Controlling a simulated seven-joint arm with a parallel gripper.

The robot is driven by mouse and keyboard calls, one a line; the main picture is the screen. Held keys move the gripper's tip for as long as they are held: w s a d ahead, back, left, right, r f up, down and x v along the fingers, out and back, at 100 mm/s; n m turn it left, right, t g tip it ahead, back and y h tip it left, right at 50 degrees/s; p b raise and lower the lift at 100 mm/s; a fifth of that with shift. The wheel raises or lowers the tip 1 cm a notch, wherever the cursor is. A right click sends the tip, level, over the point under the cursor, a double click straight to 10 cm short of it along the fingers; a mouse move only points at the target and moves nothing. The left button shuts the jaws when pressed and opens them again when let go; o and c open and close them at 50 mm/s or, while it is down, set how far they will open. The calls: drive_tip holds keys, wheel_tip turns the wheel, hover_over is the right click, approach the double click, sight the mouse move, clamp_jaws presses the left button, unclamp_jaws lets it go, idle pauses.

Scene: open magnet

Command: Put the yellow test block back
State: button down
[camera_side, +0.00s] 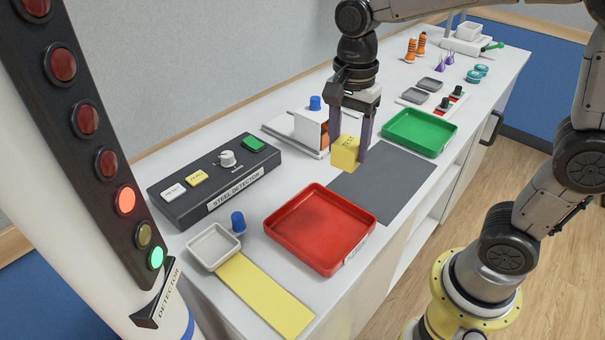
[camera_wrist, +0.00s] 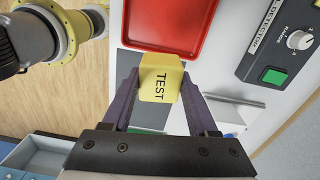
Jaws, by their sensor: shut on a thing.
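The yellow test block (camera_side: 344,154) is between the fingers of my gripper (camera_side: 349,148), near the left corner of the dark grey mat (camera_side: 385,182). In the wrist view the block (camera_wrist: 161,78) shows the word TEST on its face, with a purple finger of my gripper (camera_wrist: 160,88) on each side. My gripper is shut on it. The side view does not clearly show whether the block touches the bench. A yellow strip (camera_side: 264,295) lies bare at the front of the bench, beside a small white tray (camera_side: 213,246).
A red tray (camera_side: 320,228) is in front of the block and a green tray (camera_side: 420,133) behind. The steel detector box (camera_side: 215,180) and a white stand (camera_side: 308,130) are to the left. The detector column (camera_side: 100,150) shows a lit red lamp and a lit green lamp.

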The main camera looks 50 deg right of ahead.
drive_tip(key=shift+m, duration=0.7)
drive_tip(key=w+d+f, duration=0.1)
drive_tip(key=w+f, duration=0.2)
drive_tip(key=w, duration=0.1)
drive_tip(key=w+d+f, duration=0.1)
drive_tip(key=w+f, duration=0.2)
drive_tip(key=w, duration=0.2)
drive_tip(key=w+d+f, duration=0.1)
drive_tip(key=w+f, duration=0.2)
drive_tip(key=w, duration=0.1)
drive_tip(key=shift+w+d, duration=0.15)
drive_tip(key=shift+d, duration=0.05)
drive_tip(key=shift+w+f, duration=0.15)
drive_tip(key=shift+f, duration=0.75)
drive_tip(key=shift+w+f, duration=0.1)
drive_tip(key=shift+f, duration=0.8)
drive_tip(key=shift+f, duration=0.2)
drive_tip(key=shift+c, duration=0.9)
unclamp_jaws()
drive_tip(key=shift+r, duration=0.1)
